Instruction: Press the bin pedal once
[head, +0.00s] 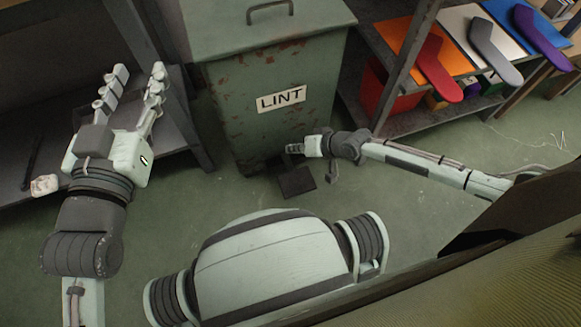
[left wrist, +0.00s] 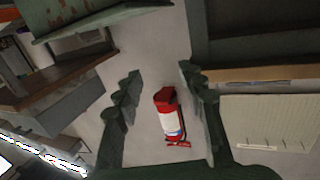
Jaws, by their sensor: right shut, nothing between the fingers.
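The green, rust-spotted bin (head: 245,125) with a LINT label stands at the centre of the head view. Its lid (head: 225,38), with a handle on top, looks shut. The dark pedal (head: 297,182) sticks out near the floor at the bin's front. My right gripper (head: 293,149) is shut and empty, just above the pedal in the picture; whether they touch I cannot tell. My left gripper (head: 133,82) is open and empty, left of the bin. Its spread fingers also show in the left wrist view (left wrist: 160,95).
A rack with orange, white and blue panels (head: 528,28) and sock-shaped boards stands right of the bin. A dark shelf (head: 185,135) stands at the left. A red fire extinguisher (left wrist: 170,115) shows in the left wrist view.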

